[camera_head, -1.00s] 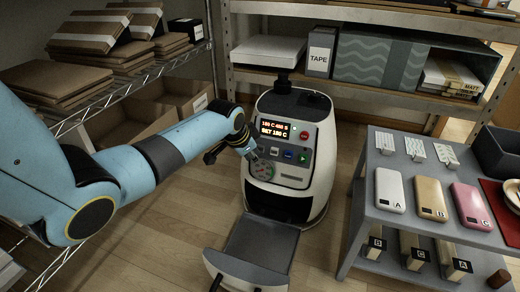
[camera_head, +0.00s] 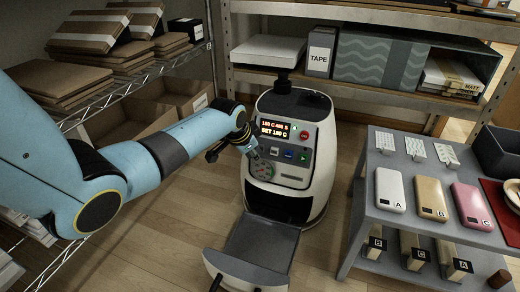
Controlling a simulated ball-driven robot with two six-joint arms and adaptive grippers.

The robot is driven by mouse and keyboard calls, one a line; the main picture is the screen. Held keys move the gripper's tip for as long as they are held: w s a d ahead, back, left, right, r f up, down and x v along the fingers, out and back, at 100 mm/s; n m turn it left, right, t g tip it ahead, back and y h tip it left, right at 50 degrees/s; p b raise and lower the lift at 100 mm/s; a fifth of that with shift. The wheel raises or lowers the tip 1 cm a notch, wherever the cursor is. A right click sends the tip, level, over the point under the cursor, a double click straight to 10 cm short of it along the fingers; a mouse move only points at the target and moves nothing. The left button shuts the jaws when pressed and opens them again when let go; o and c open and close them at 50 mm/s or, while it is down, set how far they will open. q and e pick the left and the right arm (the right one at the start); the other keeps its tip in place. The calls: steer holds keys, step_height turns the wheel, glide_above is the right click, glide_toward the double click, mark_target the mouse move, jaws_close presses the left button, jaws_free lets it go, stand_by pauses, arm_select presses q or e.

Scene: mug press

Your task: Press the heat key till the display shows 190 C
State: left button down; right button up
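The mug press (camera_head: 318,170) is a white and dark machine standing on the floor in the middle. Its lit display (camera_head: 272,131) has small digits that seem to read 180 C and 400 S above, and SET 180 C below. Under and beside the display are a red key (camera_head: 304,135), a blue key (camera_head: 288,155) and a green key (camera_head: 303,157). I cannot read which is the heat key. My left gripper (camera_head: 257,156) is at the panel's left side, just below the display. Contact and finger opening are too small to tell. My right gripper is not in view.
A grey tray (camera_head: 232,266) juts out low at the front of the press. A grey cart (camera_head: 365,205) on the right holds white, gold and pink cases. Shelves with boxes stand behind and left. Wooden floor is clear between press and cart.

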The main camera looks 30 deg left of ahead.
arm_select(q)
steer(key=shift+w+a+f, duration=0.1)
steer(key=shift+w, duration=0.25)
stand_by(0.3)
stand_by(0.4)
steer(key=shift+s+d+r+p, duration=0.15)
steer(key=shift+s+p, duration=0.25)
steer(key=shift+s+d+r+p, duration=0.1)
steer(key=shift+s+p, duration=0.25)
steer(key=shift+s, duration=0.05)
